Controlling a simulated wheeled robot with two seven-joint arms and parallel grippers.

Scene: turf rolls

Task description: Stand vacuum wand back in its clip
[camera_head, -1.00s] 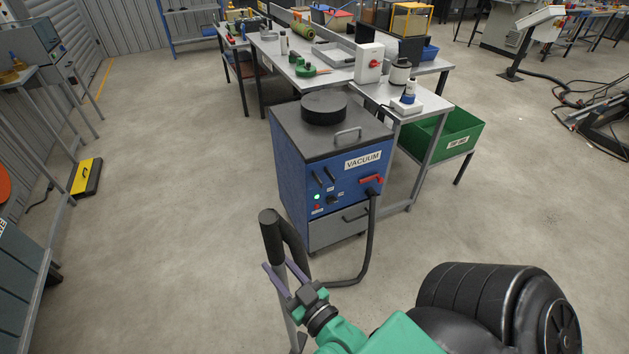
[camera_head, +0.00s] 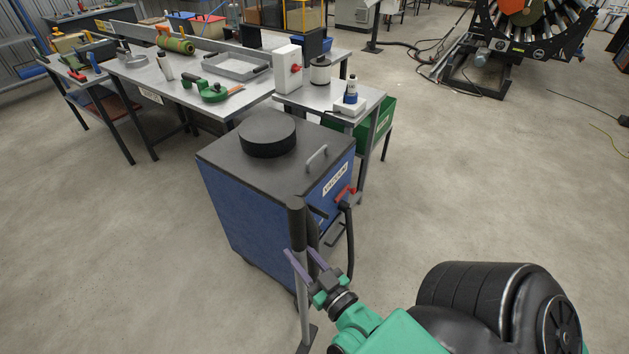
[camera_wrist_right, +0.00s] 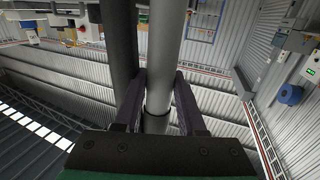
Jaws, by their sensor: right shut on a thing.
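The vacuum wand (camera_head: 304,312) is a grey tube with a black upper end and a dark foot, standing nearly upright. My right gripper (camera_head: 299,252) is shut on its tube, just below the black part. In the right wrist view the grey wand tube (camera_wrist_right: 167,55) runs between my right gripper's fingers (camera_wrist_right: 160,95), with a dark tube (camera_wrist_right: 118,45) beside it. The blue vacuum cabinet (camera_head: 250,205) stands just behind the wand, and a black hose (camera_head: 348,245) hangs from its red-marked front port. I cannot make out the clip. My left gripper is not in view.
A grey workbench (camera_head: 190,95) with tools stands behind the cabinet. A small side table (camera_head: 350,118) and a green bin (camera_head: 375,140) are close to the cabinet's right. The floor at left and right is clear.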

